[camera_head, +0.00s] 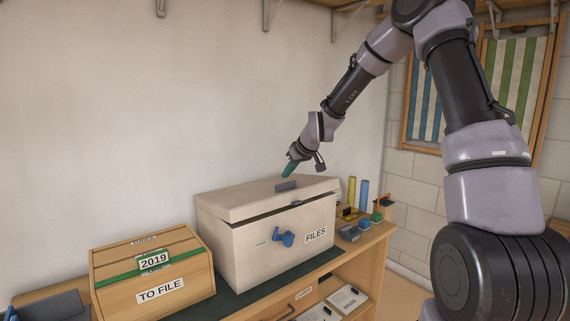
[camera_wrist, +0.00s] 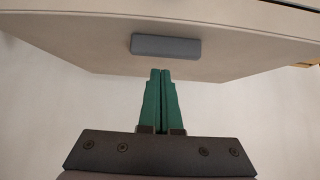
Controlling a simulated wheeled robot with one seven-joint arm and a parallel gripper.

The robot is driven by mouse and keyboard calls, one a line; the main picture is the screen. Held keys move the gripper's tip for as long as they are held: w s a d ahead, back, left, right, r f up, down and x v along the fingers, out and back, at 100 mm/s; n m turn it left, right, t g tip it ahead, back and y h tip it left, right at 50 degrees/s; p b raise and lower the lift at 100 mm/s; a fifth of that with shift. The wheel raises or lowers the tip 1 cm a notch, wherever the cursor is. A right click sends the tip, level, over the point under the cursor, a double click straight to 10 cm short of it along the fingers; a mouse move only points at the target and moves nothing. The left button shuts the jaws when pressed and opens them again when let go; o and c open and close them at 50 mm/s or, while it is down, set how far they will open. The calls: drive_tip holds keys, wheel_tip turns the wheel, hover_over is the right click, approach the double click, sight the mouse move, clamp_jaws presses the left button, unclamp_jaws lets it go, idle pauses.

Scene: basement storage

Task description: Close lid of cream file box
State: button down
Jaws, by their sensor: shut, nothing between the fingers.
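The cream file box (camera_head: 268,245) stands on the bench, with a "FILES" label and a blue latch (camera_head: 284,238) on its front. Its lid (camera_head: 240,201) is lowered nearly flat, with a dark gap showing under its front edge. A grey block-like handle (camera_head: 286,186) sits on the lid. In the wrist view the lid (camera_wrist: 230,45) fills the top, with the grey handle (camera_wrist: 166,46) ahead of the fingertips. My gripper (camera_head: 287,172) has green fingers, shut and empty, just above the lid by the handle; the fingers (camera_wrist: 161,74) show pressed together. I cannot tell if they touch the lid.
A wooden "TO FILE" box (camera_head: 150,275) with a green band stands left of the cream box. Small tools and blue and yellow cylinders (camera_head: 363,193) stand at its right. A shelf below holds papers (camera_head: 345,299). Wall brackets and a shelf edge run overhead.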

drive_tip(key=shift+a+r, duration=0.15)
drive_tip(key=shift+a, duration=0.05)
idle(0.6)
drive_tip(key=shift+r, duration=0.3)
drive_tip(key=s+d, duration=0.6)
drive_tip(key=s, duration=0.2)
drive_tip(key=s+d+r+m+h, duration=0.1)
drive_tip(key=s+d+r+m, duration=0.2)
drive_tip(key=s+r, duration=0.3)
drive_tip(key=s+d+r+m, duration=0.4)
drive_tip(key=s+d+r, duration=0.1)
drive_tip(key=s, duration=0.9)
drive_tip(key=s+d+r+m+h, duration=0.1)
drive_tip(key=s+d+r+m, duration=0.3)
drive_tip(key=s+r, duration=0.3)
drive_tip(key=s, duration=0.2)
drive_tip(key=shift+s+d+r+h, duration=0.2)
drive_tip(key=shift+s+r+h, duration=0.1)
drive_tip(key=shift+s, duration=0.1)
